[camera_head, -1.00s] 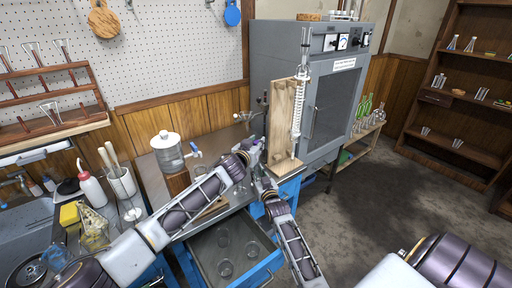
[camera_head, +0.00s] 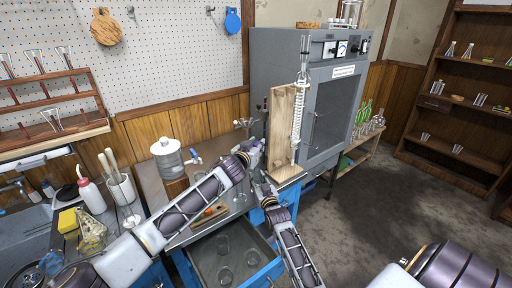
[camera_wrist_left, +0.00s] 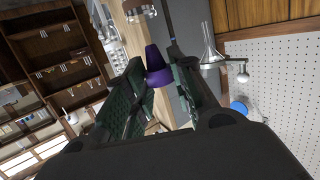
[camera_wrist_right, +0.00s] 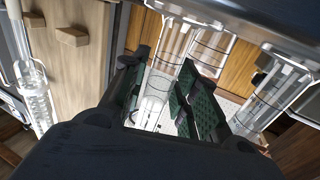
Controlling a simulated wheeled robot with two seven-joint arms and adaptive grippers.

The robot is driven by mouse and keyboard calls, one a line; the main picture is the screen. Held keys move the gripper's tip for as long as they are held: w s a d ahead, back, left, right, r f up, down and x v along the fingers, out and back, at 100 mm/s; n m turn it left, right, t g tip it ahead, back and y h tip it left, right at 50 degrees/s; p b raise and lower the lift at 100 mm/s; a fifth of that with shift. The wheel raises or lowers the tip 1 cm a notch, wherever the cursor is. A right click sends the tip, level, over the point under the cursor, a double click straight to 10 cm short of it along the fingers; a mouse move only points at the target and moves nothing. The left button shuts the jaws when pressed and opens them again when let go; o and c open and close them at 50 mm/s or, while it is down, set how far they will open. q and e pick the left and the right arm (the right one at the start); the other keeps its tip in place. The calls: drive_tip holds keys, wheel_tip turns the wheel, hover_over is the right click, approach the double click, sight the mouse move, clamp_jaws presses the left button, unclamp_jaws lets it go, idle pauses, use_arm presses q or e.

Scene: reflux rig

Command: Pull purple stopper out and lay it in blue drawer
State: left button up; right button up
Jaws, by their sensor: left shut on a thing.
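The purple stopper (camera_wrist_left: 157,66) shows in the left wrist view between the fingers of my left gripper (camera_wrist_left: 160,85), which is shut on it. No glass neck shows around the stopper. In the head view my left gripper (camera_head: 254,155) is beside the wooden rig board, and the stopper is too small to make out. My right gripper (camera_head: 262,183) is just below, near the board's foot. In the right wrist view its fingers (camera_wrist_right: 165,85) stand apart, with glassware seen behind them. The blue drawer (camera_head: 264,272) is pulled out below the bench, with several glass beakers inside.
The wooden board (camera_head: 283,125) carries a tall glass condenser (camera_head: 298,105) in front of the grey oven cabinet (camera_head: 330,110). A glass jar with a tap (camera_head: 168,158) stands on the bench at left. A chopping board (camera_head: 209,212) lies at the bench front, above the drawer.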

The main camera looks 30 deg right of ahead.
sight(256, 145)
drive_tip(key=shift+o, duration=1.1)
drive_tip(key=shift+s, duration=0.15)
drive_tip(key=v, duration=1.1)
drive_tip(key=shift+s, duration=0.35)
drive_tip(key=shift+a, duration=0.1)
use_arm(q)
drive_tip(key=shift+r, duration=0.1)
wheel_tip(256, 145, up, 9)
drive_tip(key=p, duration=0.9)
use_arm(e)
wheel_tip(256, 145, up, 9)
use_arm(q)
drive_tip(key=shift+r+p, duration=0.45)
drive_tip(key=shift+p, duration=0.1)
use_arm(e)
drive_tip(key=shift+r, duration=0.45)
use_arm(q)
drive_tip(key=shift+f, duration=0.1)
